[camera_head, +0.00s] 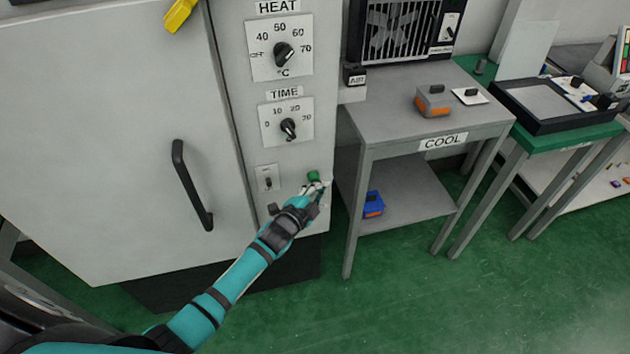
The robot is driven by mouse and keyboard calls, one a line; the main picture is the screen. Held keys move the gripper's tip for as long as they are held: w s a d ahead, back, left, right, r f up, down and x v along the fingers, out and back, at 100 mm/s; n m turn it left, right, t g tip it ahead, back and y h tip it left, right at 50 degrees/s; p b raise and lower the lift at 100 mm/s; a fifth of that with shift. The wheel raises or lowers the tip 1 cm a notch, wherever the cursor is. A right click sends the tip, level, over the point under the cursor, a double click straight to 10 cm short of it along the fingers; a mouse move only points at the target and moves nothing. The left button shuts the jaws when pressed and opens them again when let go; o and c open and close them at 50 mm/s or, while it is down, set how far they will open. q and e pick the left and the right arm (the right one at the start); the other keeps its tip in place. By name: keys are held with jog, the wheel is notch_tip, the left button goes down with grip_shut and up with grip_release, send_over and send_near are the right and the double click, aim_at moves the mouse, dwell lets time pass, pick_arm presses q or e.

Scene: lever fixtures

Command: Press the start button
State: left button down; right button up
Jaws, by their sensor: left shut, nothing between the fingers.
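The green start button (313,175) is on the lower right of the grey oven's control panel. My left arm reaches in from the lower left. My left gripper (320,187) is shut and empty at the panel, right by the green button and just below it in the picture. I cannot tell whether the fingertips touch the button. The gripper hides part of the panel around it. My right gripper is not in view.
The oven door (100,130) with its black handle (192,185) is left of the panel. A grey COOL table (400,125) stands close on the right.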

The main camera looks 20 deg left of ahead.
pick_arm(q)
jog(key=shift+w+a, duration=0.3)
jog(key=shift+w, duration=0.15)
dwell(0.6)
jog(key=shift+w+a, duration=0.15)
jog(key=shift+w, duration=0.05)
jog(key=shift+s, duration=0.1)
dwell(0.6)
jog(key=shift+s+d, duration=0.55)
jog(key=shift+s, duration=0.2)
jog(key=shift+p, duration=0.3)
jog(key=s+d, duration=0.1)
jog(key=s, duration=0.1)
jog(key=s+d+p, duration=0.1)
jog(key=s, duration=0.1)
jog(key=shift+d+p, duration=0.3)
jog(key=shift+d, duration=0.1)
jog(key=shift+f, duration=0.15)
